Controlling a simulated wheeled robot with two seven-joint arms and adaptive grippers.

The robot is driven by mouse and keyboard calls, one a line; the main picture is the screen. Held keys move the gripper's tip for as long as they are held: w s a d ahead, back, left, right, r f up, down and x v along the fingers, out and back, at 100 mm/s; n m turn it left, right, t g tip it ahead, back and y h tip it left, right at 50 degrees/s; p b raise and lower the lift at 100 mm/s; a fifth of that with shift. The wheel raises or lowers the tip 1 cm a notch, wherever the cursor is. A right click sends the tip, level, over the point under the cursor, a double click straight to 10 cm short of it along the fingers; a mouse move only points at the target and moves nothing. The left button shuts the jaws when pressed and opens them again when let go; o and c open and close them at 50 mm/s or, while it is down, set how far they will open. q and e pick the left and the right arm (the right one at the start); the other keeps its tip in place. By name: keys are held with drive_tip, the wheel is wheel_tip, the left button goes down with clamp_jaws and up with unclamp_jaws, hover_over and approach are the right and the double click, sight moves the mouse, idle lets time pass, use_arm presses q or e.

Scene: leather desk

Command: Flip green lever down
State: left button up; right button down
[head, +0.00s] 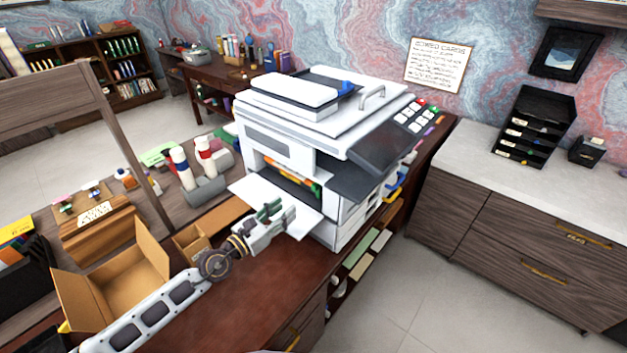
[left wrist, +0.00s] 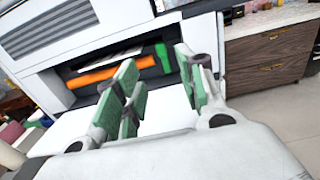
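A white printer (head: 290,150) stands on the dark red desk with its front panel (head: 243,191) folded down. Inside the opening are an orange bar (left wrist: 98,76) and, at its right end, a green lever (left wrist: 162,58); the lever also shows small in the head view (head: 316,188). The lever stands roughly upright in the left wrist view. My left gripper (head: 270,211) is above the folded-down panel, in front of the opening. In the left wrist view its green-padded fingers (left wrist: 156,75) are spread and empty, with the lever seen beyond the gap between them. My right gripper is not in view.
An open cardboard box (head: 125,280) stands on the desk at the left, below the printer. The printer's control screen (head: 380,147) juts out at the right. Bare desk (head: 285,275) lies in front of the printer. A pale counter (head: 510,180) is at the right.

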sight(313, 186)
use_arm(q)
drive_tip(key=shift+p+x, duration=0.3)
drive_tip(key=shift+x, duration=1.25)
drive_tip(key=shift+p+x, duration=0.55)
drive_tip(key=shift+x, duration=4.85)
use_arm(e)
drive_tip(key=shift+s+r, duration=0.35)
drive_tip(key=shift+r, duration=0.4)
use_arm(q)
drive_tip(key=shift+c, duration=0.5)
clamp_jaws()
